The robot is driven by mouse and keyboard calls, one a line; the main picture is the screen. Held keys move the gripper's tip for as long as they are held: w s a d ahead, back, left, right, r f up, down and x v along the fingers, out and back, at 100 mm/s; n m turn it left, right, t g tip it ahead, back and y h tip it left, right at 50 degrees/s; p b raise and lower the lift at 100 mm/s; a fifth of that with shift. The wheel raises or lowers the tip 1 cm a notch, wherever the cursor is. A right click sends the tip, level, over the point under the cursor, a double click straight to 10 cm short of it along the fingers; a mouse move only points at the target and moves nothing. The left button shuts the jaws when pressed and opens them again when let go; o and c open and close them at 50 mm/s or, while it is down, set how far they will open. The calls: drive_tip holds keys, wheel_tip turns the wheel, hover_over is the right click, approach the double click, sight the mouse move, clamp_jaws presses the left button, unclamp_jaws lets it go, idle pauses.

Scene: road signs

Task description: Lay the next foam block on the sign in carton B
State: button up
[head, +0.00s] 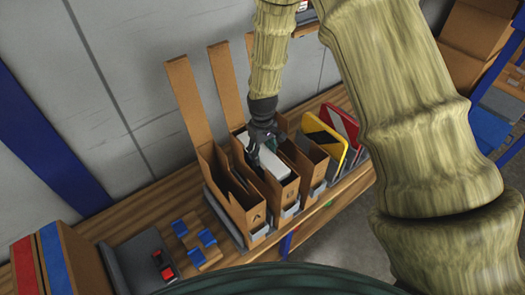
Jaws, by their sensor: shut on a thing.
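Carton B (286,200) is a tall brown carton with its flap raised, in the middle of a row on the wooden bench. My gripper (258,152) points down at the mouth of carton B and is shut on a white slab, which looks like the foam block (270,168). The slab is tilted and shows at the carton's opening; I cannot tell how deep it sits. The sign inside carton B is not clearly seen, as the gripper, the slab and the carton walls hide the inside.
Carton A (247,208) stands left of B, and another carton (314,170) stands right. A yellow-edged sign (326,146) and a red-edged sign (347,124) stand further right. Small blue pieces (180,228) and a grey box with red parts (142,262) lie left.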

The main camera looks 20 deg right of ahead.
drive_tip(key=shift+f, duration=0.2)
idle(0.3)
drive_tip(key=o, duration=0.8)
drive_tip(key=shift+r, duration=0.1)
wheel_tip(320, 180, up, 12)
idle(0.3)
idle(0.4)
